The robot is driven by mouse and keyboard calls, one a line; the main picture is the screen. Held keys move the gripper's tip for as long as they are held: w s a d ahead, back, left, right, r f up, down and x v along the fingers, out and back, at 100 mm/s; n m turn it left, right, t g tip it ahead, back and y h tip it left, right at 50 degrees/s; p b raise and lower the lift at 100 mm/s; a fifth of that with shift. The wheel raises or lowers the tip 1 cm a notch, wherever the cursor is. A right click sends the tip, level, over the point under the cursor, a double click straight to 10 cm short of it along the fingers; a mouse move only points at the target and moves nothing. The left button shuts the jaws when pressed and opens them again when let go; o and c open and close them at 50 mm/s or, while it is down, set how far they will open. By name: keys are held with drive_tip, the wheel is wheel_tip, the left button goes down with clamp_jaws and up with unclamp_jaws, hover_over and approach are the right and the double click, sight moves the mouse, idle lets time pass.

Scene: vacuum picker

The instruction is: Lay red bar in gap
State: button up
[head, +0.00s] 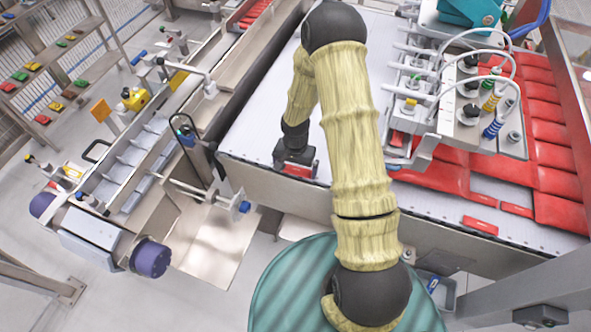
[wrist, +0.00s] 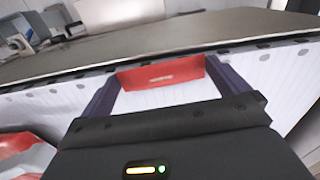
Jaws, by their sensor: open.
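A small red bar (wrist: 162,73) with a pale mark lies on the white belt in the wrist view, between the two dark fingers of my gripper (wrist: 164,84). The fingers stand apart on either side of it; whether they touch it I cannot tell. In the head view my gripper (head: 297,172) is low over the left part of the white belt, with the red bar (head: 300,169) partly hidden at it. A pale rectangular gap (head: 502,191) shows among the red packs at the right, far from my gripper.
Several red packs (head: 548,130) cover the right of the belt (head: 262,110). Loose red pieces lie near the gap, at the front (head: 480,225) and beside it (head: 517,210). A suction-cup head with hoses (head: 470,110) stands over the packs. The belt's front edge is close to my gripper.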

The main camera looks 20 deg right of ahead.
sight(295, 170)
drive_tip(key=c, duration=0.9)
drive_tip(key=shift+o, duration=0.2)
drive_tip(key=shift+r, duration=0.15)
wheel_tip(295, 170, up, 10)
drive_tip(key=b, duration=0.2)
